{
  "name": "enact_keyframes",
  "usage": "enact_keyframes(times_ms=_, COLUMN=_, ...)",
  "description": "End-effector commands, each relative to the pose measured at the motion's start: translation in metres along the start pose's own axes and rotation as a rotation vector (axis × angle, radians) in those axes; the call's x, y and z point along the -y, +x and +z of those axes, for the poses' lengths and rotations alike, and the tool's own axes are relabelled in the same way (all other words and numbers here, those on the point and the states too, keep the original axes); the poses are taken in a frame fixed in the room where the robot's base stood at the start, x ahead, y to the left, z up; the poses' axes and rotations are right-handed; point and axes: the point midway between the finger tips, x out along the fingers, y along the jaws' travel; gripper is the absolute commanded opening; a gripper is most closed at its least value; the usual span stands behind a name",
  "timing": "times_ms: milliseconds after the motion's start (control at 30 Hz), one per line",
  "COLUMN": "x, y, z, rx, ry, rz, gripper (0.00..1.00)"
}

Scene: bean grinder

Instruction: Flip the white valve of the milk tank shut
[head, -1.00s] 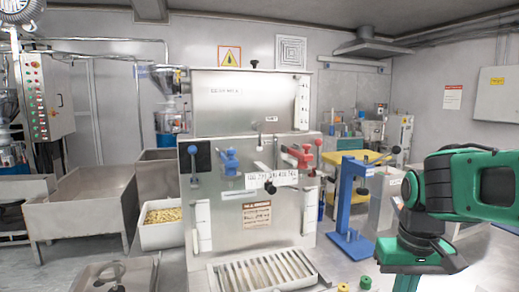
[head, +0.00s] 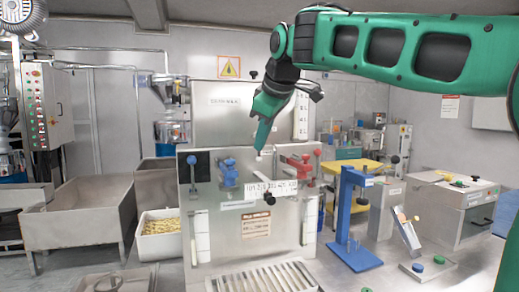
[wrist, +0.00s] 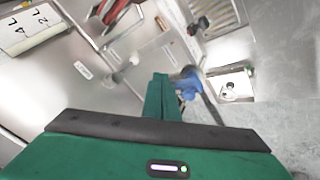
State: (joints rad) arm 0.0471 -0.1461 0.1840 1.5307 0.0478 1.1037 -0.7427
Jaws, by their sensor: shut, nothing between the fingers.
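The milk tank is a steel box (head: 215,208) in the middle of the head view. On its front a blue valve (head: 229,172) sits left and a red valve (head: 300,165) right. A small white part, likely the white valve (head: 259,158), shows between them. My gripper (head: 258,150) is shut and empty, pointing down right at this white part; I cannot tell whether they touch. In the wrist view my shut green fingers (wrist: 160,82) show near the blue valve (wrist: 188,80), with the red valve (wrist: 115,10) at the top.
A black-handled lever (head: 261,209) sticks out below the valves. A slatted tray (head: 262,277) lies in front. A blue stand (head: 350,215) rises right of the tank, and a white bin of yellowish pieces (head: 160,240) stands left. The space before the tank front is mostly open.

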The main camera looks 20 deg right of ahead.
Motion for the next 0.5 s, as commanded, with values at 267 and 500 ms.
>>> enact_keyframes(times_ms=267, x=0.0, y=0.051, z=0.002, rx=0.004, ry=0.003, rz=-0.002, gripper=0.0)
enact_keyframes(times_ms=500, x=-0.006, y=0.09, z=0.002, rx=0.004, ry=0.006, rz=0.001, gripper=0.0)
